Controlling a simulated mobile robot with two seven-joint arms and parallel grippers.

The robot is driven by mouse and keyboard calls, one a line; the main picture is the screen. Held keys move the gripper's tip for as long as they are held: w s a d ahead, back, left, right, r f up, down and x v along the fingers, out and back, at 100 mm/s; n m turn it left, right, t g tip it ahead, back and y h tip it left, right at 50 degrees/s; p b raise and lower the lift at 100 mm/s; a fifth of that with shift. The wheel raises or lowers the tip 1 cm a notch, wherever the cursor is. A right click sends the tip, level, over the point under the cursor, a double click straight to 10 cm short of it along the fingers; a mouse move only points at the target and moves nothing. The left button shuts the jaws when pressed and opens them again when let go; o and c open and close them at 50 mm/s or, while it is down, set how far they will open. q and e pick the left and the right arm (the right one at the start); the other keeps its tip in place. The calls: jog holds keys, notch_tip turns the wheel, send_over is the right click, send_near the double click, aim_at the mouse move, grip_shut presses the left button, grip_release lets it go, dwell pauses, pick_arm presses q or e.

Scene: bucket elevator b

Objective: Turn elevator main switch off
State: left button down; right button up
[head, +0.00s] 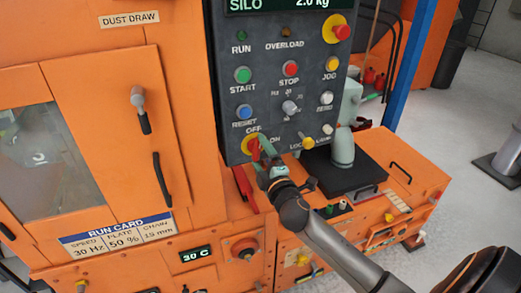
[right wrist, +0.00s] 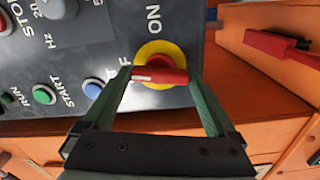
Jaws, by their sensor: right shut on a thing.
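The main switch is a red handle (right wrist: 168,76) on a round yellow plate (right wrist: 154,52) at the bottom of the grey control panel. In the head view its handle (head: 254,149) lies between the OFF and ON lettering. In the right wrist view the bar runs crosswise between the fingers, with a pale mark on its end near the partly hidden OFF lettering; ON is off to the side. My right gripper (right wrist: 160,76) is shut on the handle, one green finger at each end; it also shows in the head view (head: 260,154). My left gripper is not in view.
The control panel (head: 235,100) carries buttons close above the switch, and a LOCAL knob (head: 307,143) sits to the right. A yellow-ringed red stop button (head: 341,32) is higher up. The orange housing (head: 105,80) with door handles stands left. A black plate (head: 340,178) lies right.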

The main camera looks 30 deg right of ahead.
jog(key=shift+n+p, duration=0.45)
jog(key=shift+n, duration=0.65)
jog(key=o, duration=1)
jog(key=shift+s, duration=0.1)
jog(key=b+v, duration=0.2)
jog(key=v, duration=1)
jog(key=shift+s+a, duration=0.1)
jog(key=shift+s, duration=0.05)
